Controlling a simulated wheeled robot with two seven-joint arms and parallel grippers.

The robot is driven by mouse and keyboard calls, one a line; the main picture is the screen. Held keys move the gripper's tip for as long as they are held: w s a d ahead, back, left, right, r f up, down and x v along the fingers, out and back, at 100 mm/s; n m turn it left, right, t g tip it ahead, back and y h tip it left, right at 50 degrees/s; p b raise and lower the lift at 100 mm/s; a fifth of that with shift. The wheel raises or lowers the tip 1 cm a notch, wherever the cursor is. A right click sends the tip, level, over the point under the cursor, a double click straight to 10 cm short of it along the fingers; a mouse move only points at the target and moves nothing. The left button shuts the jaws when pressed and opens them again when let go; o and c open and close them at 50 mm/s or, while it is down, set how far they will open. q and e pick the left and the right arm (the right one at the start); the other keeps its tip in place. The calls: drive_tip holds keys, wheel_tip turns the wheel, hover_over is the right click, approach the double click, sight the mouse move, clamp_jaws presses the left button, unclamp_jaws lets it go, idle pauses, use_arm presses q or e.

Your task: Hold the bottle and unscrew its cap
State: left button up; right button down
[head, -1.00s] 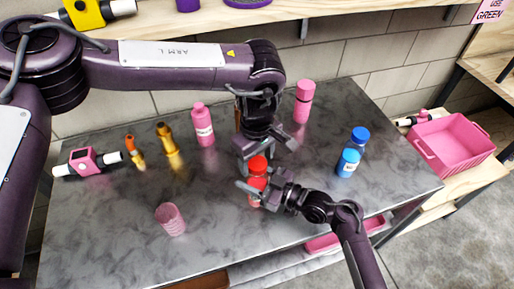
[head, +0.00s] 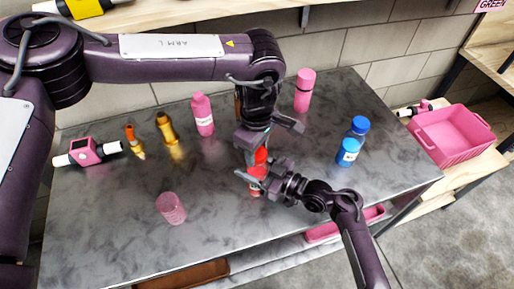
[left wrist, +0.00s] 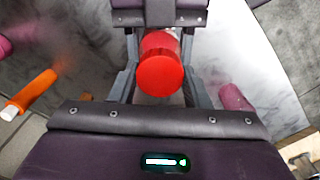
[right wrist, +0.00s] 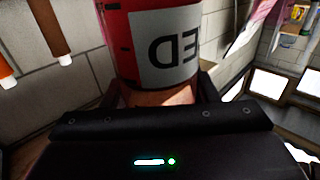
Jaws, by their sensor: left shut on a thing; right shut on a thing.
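The bottle (head: 256,190) stands upright on the grey marbled table, partly hidden by my grippers. Its red cap (head: 261,156) is on top and also shows in the left wrist view (left wrist: 160,68). In the right wrist view the bottle (right wrist: 168,45) fills the top middle, with a red and white label. My left gripper (head: 253,148) comes from above, its fingers shut on either side of the cap. My right gripper (head: 257,177) is shut on the bottle's body from the right, below the cap. Whether the cap has turned cannot be told.
A pink bottle (head: 203,115) and a pink flask (head: 304,91) stand behind. Gold and orange bottles (head: 168,130), a pink device (head: 85,151) and a pink cup (head: 171,208) are to the left. A pink crate (head: 455,135) sits right of the table.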

use_arm(q)
drive_tip(key=n, duration=2)
drive_tip(key=shift+r+n, duration=0.1)
drive_tip(key=shift+n, duration=0.3)
drive_tip(key=n, duration=0.6)
drive_tip(key=shift+n, duration=0.3)
drive_tip(key=n, duration=1)
drive_tip(key=shift+n, duration=0.3)
drive_tip(key=n, duration=0.6)
drive_tip(key=shift+n, duration=0.3)
drive_tip(key=n, duration=0.6)
